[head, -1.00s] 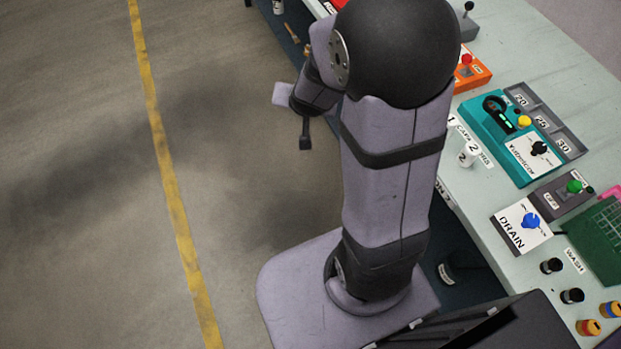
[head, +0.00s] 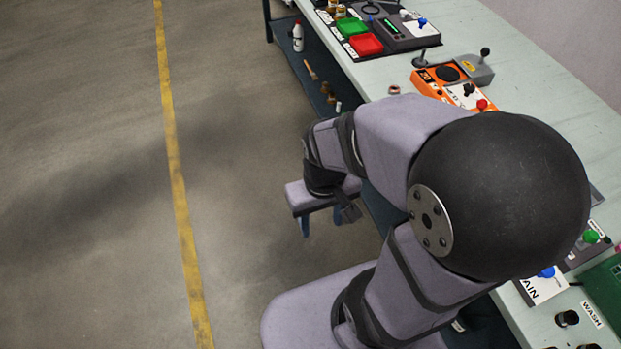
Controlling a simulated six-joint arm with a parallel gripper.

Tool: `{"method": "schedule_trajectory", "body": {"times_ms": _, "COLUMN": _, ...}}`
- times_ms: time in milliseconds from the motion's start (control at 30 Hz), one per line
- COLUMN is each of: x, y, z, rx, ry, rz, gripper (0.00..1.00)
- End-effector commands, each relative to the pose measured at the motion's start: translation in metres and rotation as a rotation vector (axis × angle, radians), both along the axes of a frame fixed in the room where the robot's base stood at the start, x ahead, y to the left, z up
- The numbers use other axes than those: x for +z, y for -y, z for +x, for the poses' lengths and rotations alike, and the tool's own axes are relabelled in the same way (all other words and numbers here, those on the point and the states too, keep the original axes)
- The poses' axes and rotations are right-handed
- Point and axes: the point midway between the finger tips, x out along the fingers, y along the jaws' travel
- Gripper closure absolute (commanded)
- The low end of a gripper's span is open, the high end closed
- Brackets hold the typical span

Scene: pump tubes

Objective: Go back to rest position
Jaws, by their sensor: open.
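My gripper (head: 321,222) shows left of centre in the head view, at the end of my folded arm. It hangs over the grey floor, to the left of the bench edge. Its dark blue fingers stand apart and point downward, and nothing shows between them. My forearm and dark round elbow cover the middle of the bench.
The pale bench (head: 545,90) runs along the right. A white bottle (head: 298,38) stands on the lower shelf. The floor at left is clear.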

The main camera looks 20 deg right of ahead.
Motion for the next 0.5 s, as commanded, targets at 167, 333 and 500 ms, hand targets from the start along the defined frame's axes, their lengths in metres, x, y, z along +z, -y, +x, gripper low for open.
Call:
{"method": "schedule_trajectory", "body": {"times_ms": 167, "x": 0.019, "y": 0.000, "z": 0.000, "rx": -0.001, "ry": 0.001, "rz": 0.001, "gripper": 0.51}}
{"method": "schedule_trajectory", "body": {"times_ms": 333, "x": 0.053, "y": 0.000, "z": 0.001, "rx": -0.001, "ry": 0.001, "rz": 0.001, "gripper": 0.51}}
{"method": "schedule_trajectory", "body": {"times_ms": 500, "x": 0.092, "y": 0.000, "z": 0.001, "rx": -0.001, "ry": 0.002, "rz": 0.001, "gripper": 0.51}}
